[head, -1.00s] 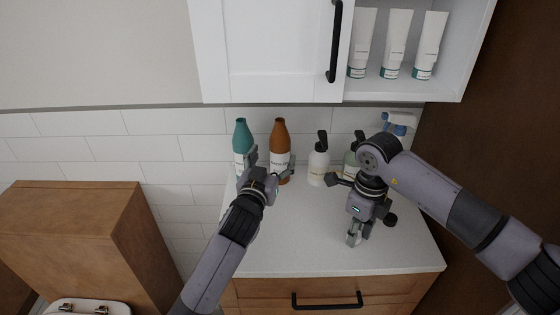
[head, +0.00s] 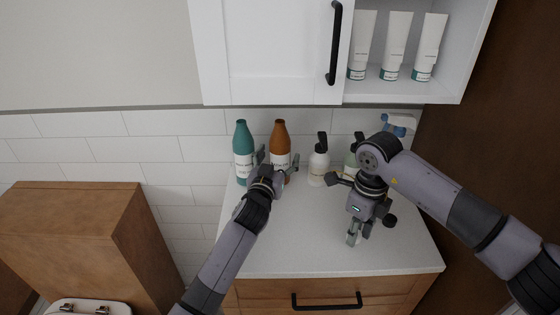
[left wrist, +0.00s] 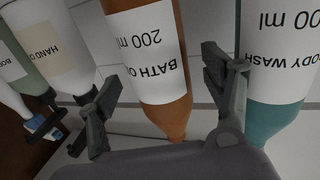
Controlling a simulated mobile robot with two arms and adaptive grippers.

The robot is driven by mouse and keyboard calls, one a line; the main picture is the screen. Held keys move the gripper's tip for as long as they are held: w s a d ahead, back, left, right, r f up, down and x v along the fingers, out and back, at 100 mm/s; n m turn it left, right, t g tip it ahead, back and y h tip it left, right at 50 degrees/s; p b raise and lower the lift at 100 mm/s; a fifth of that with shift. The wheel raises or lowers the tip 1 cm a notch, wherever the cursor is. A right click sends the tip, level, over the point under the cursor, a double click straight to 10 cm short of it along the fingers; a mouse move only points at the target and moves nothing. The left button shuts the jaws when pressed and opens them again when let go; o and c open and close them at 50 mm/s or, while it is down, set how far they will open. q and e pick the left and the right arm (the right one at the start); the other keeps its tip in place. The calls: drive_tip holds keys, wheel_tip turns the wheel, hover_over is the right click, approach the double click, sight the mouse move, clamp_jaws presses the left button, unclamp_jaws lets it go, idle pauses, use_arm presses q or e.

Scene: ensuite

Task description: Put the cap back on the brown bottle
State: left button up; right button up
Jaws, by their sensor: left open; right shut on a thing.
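The brown bottle (head: 280,136) stands upright at the back of the counter, its narrow top bare. In the left wrist view the brown bottle (left wrist: 158,100) appears upside down between the fingers. My left gripper (head: 277,161) is open in front of it, with one finger to each side and a gap visible beside the bottle. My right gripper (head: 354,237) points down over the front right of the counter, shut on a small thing. Its fingers hide most of that thing, so I cannot make out whether it is the cap.
A teal bottle (head: 242,139) stands close on the brown bottle's left. A white pump bottle (head: 319,166) and a green one (head: 350,170) stand to its right. The white cabinet (head: 275,50) hangs above. The counter (head: 290,240) is clear in front.

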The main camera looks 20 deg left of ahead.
use_arm(q)
drive_tip(key=shift+w, duration=1)
drive_tip(key=c, duration=1.7)
drive_tip(key=shift+r, duration=0.15)
drive_tip(key=shift+c, duration=0.2)
